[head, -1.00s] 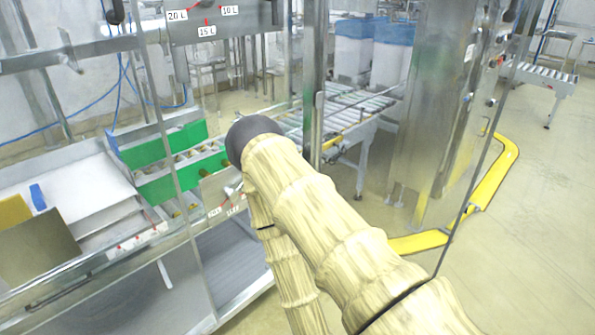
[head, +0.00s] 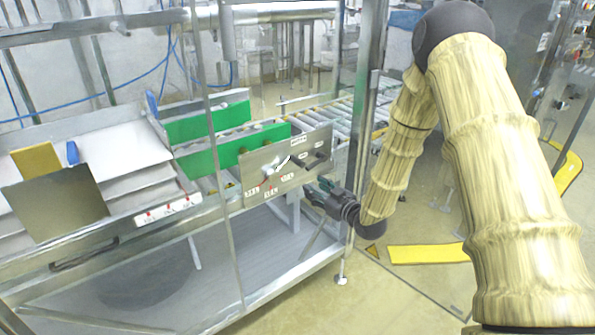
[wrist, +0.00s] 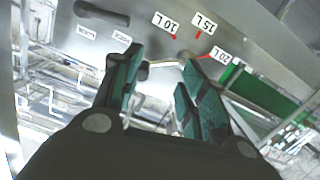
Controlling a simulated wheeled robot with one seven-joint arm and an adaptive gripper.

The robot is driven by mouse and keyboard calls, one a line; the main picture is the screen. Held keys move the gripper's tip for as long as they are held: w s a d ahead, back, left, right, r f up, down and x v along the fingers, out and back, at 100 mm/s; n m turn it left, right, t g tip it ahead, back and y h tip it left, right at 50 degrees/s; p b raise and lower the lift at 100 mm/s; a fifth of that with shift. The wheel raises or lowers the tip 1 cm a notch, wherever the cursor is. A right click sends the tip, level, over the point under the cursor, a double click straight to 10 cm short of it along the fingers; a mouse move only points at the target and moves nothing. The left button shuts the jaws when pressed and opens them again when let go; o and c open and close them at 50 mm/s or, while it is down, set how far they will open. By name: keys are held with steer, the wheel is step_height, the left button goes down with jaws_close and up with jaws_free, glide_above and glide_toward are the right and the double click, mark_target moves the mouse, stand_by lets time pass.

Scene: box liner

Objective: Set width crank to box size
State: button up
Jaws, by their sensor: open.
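The width crank's grey metal plate (head: 255,182) stands upright on the conveyor's front side. A pale crank arm (head: 280,163) crosses it, above small labels with red marks. In the wrist view, the marks read 10 L (wrist: 165,22), 15 L (wrist: 204,24) and 20 L (wrist: 212,52). The crank's round hub (wrist: 184,57) lies near them, and its arm runs left to a dark knob (wrist: 143,71) by my left finger. My gripper (head: 315,191) is open at the plate's lower right; its teal fingers (wrist: 162,66) face the plate. Contact with the knob is unclear.
A second dark handle (head: 316,160) sticks out at the plate's right. Green guide panels (head: 238,146) and rollers (head: 345,115) lie behind. A metal post (head: 362,110) stands close to my arm.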

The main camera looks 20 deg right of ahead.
mark_target(303, 165)
steer(key=shift+n+t+y, duration=0.4)
steer(key=shift+t, duration=0.2)
steer(key=w+a+r, duration=0.1)
steer(key=w, duration=0.3)
steer(key=w+a+r, duration=0.1)
steer(key=w, duration=0.3)
steer(key=w+r, duration=0.1)
steer(key=w, duration=0.3)
steer(key=shift+a+r, duration=0.3)
steer(key=shift+a, duration=0.1)
steer(key=shift+c, duration=0.2)
jaws_close()
